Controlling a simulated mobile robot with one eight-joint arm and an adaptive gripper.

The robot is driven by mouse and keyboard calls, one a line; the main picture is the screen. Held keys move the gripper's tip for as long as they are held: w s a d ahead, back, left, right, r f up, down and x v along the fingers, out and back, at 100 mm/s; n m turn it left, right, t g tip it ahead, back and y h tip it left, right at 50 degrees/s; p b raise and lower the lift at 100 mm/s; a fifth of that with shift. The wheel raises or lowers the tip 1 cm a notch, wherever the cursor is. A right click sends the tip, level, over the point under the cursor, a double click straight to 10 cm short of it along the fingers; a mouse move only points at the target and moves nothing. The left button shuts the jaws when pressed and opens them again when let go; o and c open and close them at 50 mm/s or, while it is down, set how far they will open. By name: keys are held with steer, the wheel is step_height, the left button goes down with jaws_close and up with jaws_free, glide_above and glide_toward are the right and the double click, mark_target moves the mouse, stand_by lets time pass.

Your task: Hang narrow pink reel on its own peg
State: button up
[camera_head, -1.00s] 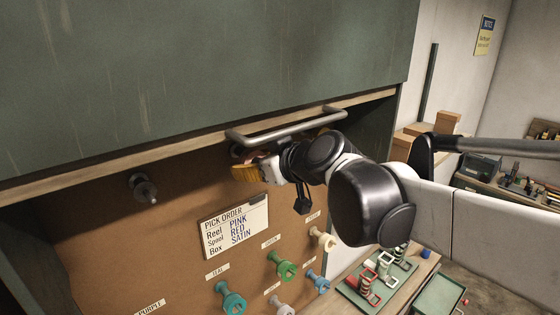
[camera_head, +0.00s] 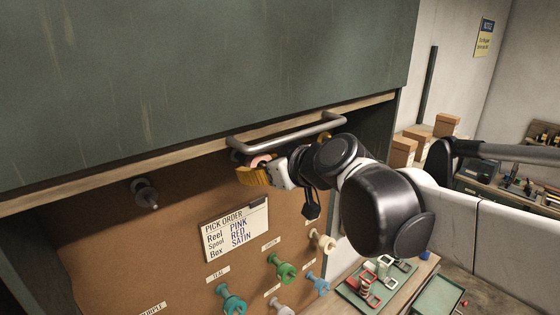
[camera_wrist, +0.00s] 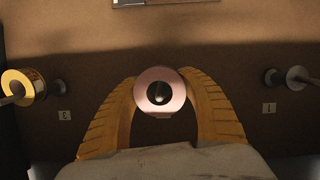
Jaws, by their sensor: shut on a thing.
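The narrow pink reel (camera_wrist: 160,74) is gripped between the two ribbed yellow fingers of my gripper (camera_wrist: 160,80) in the wrist view. Its round face and dark centre hole face the camera. A small grey tip shows inside the hole; I cannot tell whether the reel is around a peg. In the head view my gripper (camera_head: 257,172) is close to the brown board, just below the grey bar handle, with a bit of the pink reel (camera_head: 262,160) showing above the fingers.
An empty peg (camera_wrist: 297,78) stands right in the wrist view; a yellow reel (camera_wrist: 18,84) hangs left. The bar handle (camera_head: 285,133) and green shutter (camera_head: 200,80) are close above my gripper. Below are the order card (camera_head: 236,228) and several coloured spools (camera_head: 282,268).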

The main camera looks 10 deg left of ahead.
steer(key=f+p+v, duration=0.1)
steer(key=p+v, duration=0.1)
steer(key=v, duration=0.5)
steer(key=shift+s+d+p, duration=0.15)
steer(key=shift+d+p, duration=0.15)
steer(key=shift+d, duration=0.05)
steer(key=shift+f, duration=0.1)
stand_by(0.3)
